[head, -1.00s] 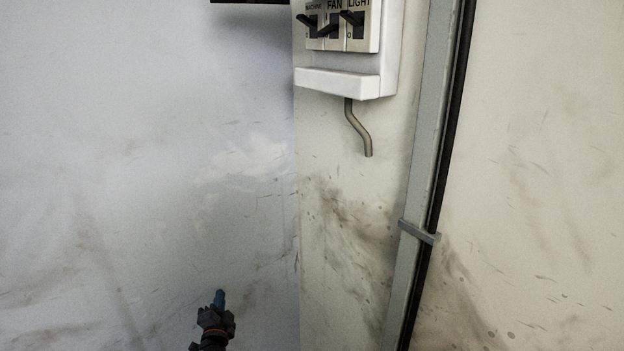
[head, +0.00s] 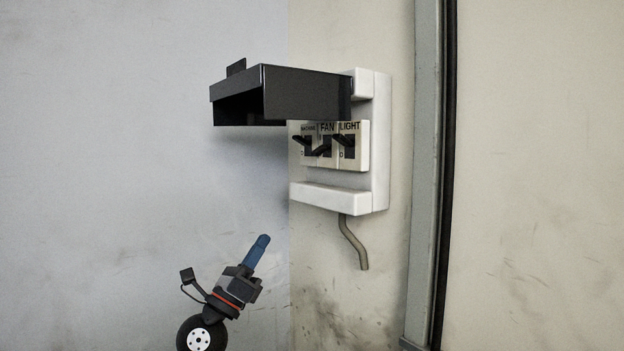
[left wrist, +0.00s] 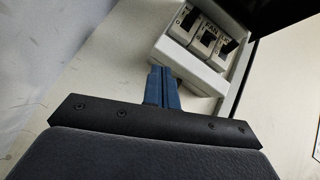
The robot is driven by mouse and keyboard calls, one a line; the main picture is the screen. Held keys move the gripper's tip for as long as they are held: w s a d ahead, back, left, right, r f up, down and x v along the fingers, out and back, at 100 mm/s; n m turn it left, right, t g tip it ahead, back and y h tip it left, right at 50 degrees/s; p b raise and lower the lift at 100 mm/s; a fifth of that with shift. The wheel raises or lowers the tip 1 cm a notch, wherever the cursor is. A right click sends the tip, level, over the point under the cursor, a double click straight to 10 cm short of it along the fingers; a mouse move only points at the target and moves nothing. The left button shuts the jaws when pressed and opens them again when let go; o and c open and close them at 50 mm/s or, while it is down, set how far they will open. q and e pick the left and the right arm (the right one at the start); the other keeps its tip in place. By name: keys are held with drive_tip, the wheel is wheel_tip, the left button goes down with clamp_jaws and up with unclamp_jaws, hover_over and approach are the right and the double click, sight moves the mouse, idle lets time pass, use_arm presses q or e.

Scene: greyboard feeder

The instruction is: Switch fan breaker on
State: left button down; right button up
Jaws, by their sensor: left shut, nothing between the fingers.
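The white breaker box (head: 379,165) is on the wall, with three black levers under labels reading MACHINE, FAN and LIGHT. The fan breaker (head: 323,146) is the middle one. Its lever sits lower than the levers on either side. My left gripper (head: 262,240) is below and left of the box, its blue fingers shut and empty, pointing up toward it. In the left wrist view, the closed fingers (left wrist: 162,87) are in front of the box's lower ledge, with the fan breaker (left wrist: 205,42) beyond them. Contact with the ledge cannot be told. My right gripper is not in view.
The black cover (head: 305,95) is raised open and juts out above the breakers. A bent grey pipe (head: 353,243) hangs under the box. A vertical metal conduit (head: 425,180) runs to its right. The space left of the box is free.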

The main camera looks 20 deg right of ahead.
sight(320, 150)
use_arm(q)
drive_tip(key=s+d+r+m+g+h, duration=0.2)
drive_tip(key=s+r+m+g, duration=0.3)
drive_tip(key=r+m, duration=0.3)
drive_tip(key=shift+s+d+r+g, duration=0.3)
drive_tip(key=shift+s+d, duration=0.15)
drive_tip(key=shift+s, duration=0.3)
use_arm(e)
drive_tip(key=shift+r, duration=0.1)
